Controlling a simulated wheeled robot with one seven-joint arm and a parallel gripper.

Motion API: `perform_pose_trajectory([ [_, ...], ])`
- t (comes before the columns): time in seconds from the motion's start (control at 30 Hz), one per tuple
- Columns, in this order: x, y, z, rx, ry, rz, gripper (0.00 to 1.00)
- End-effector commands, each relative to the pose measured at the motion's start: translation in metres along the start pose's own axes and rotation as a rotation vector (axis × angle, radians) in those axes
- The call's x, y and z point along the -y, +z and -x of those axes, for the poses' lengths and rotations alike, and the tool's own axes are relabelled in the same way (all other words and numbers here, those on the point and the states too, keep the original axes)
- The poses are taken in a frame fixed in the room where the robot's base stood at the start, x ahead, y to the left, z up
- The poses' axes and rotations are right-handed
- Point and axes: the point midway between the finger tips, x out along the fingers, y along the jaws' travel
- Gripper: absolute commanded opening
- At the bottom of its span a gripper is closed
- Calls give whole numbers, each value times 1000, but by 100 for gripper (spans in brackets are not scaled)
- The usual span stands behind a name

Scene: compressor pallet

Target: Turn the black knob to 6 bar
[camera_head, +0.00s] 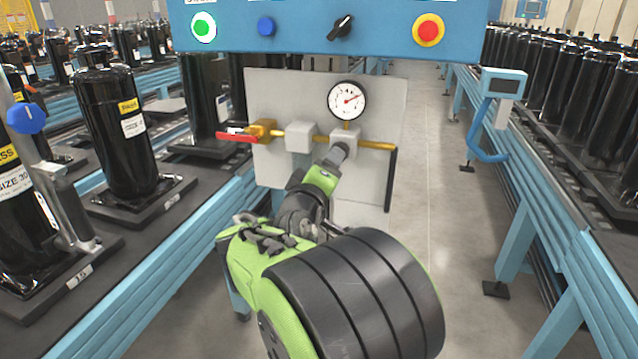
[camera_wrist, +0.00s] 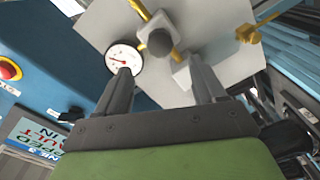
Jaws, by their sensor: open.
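The pressure gauge (camera_head: 347,101) has a white face and sits on the grey panel above a pipe. Its needle points to the upper right in the head view; the numbers are too small to read. The gauge also shows in the wrist view (camera_wrist: 124,58), beside one finger. A dark round knob (camera_wrist: 160,42) sits on a light block, beyond the fingertips and between them as seen in the wrist view. My gripper (camera_wrist: 161,66) is open and empty, its fingers pointing at the panel. In the head view my gripper (camera_head: 338,154) covers the knob.
A red lever valve (camera_head: 237,137) and a pale block (camera_head: 300,136) share the pipe left of the gauge. A blue control box (camera_head: 300,42) with buttons and a black selector hangs above. Black compressors (camera_head: 118,150) stand on conveyors at both sides. Floor is clear right of the panel.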

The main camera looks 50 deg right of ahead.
Motion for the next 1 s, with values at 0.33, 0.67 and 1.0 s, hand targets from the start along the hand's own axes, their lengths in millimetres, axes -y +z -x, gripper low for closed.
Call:
perform_pose_trajectory([
  [0.33, 0, 0, 62, -2, 0, 0, 69],
  [0.67, 0, 0, 63, 1, 1, 0, 69],
  [1.0, 11, 8, 68, 25, -78, -72, 69],
])
